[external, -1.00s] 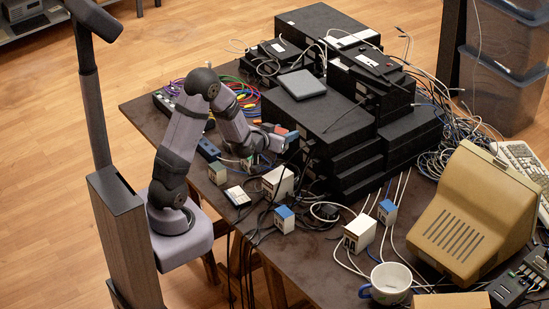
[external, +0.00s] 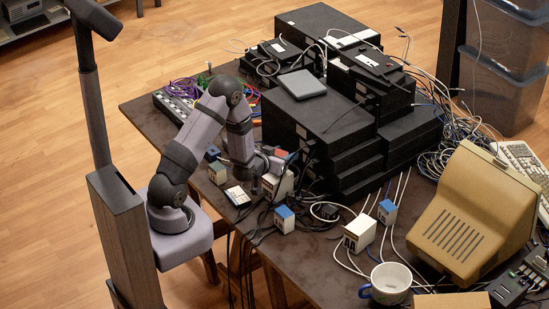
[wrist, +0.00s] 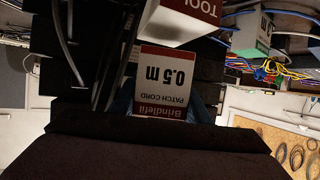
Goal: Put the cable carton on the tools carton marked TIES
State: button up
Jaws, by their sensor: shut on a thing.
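My gripper (external: 271,160) is shut on the cable carton, a small carton with a red band. The wrist view shows the cable carton (wrist: 166,85) upside down, reading "PATCH CORD 0.5 m". In the external view the held carton (external: 281,154) is mostly hidden by my wrist. It appears just above or beside a white carton (external: 278,186); contact cannot be told. A white carton with a red band lettered "TOOL" (wrist: 167,23) shows at the top of the wrist view, its lettering cut off. I cannot read TIES on any carton.
A green-topped carton (external: 217,173), a white device (external: 238,196) and a blue-topped carton (external: 284,219) stand nearby. Another white carton (external: 359,233) and blue-topped carton (external: 387,212) are farther right. Stacked black boxes (external: 322,120) rise behind. Loose cables cross the table.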

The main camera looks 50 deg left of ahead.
jog(key=shift+f, duration=0.85)
jog(key=shift+f, duration=0.1)
jog(key=shift+f, duration=0.1)
jog(key=o, duration=1.1)
jog(key=shift+r, duration=0.2)
jog(key=v, duration=0.6)
jog(key=shift+s+d+r, duration=0.1)
jog(key=shift+s, duration=0.05)
jog(key=p+v, duration=0.2)
jog(key=p, duration=0.2)
jog(key=shift+s+r, duration=0.15)
jog(key=shift+r, duration=0.1)
jog(key=p+v, duration=0.1)
jog(key=p, duration=0.1)
jog(key=p+v, duration=0.2)
jog(key=shift+s+d+f+p, duration=0.1)
jog(key=shift+d+f+p, duration=0.1)
jog(key=shift+p, duration=0.1)
